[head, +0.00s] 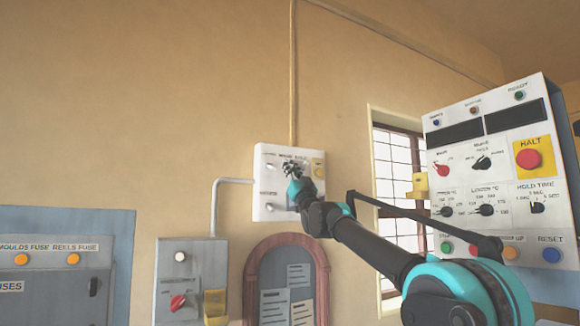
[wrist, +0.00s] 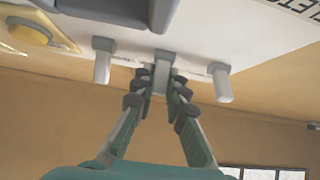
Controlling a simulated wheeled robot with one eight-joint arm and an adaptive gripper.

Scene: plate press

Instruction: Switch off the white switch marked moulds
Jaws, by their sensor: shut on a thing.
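A white switch box (head: 263,195) hangs on the wall, with small lettering too blurred to read for certain. My gripper (head: 293,171) is at its upper middle and hides part of its face. In the wrist view, the box's white face (wrist: 195,45) carries grey levers in a row. My gripper (wrist: 161,88) is shut on the middle grey lever (wrist: 162,59). One lever (wrist: 103,62) stands free to the left and another (wrist: 222,84) to the right. I cannot read which lever is marked moulds, nor tell its on or off position.
A control panel (head: 470,160) with knobs and a red halt button (head: 528,159) stands at the right. A grey box with a red knob (head: 178,302) is below left. An arched notice board (head: 254,285) is below. A yellow part (wrist: 38,33) sits near the left lever.

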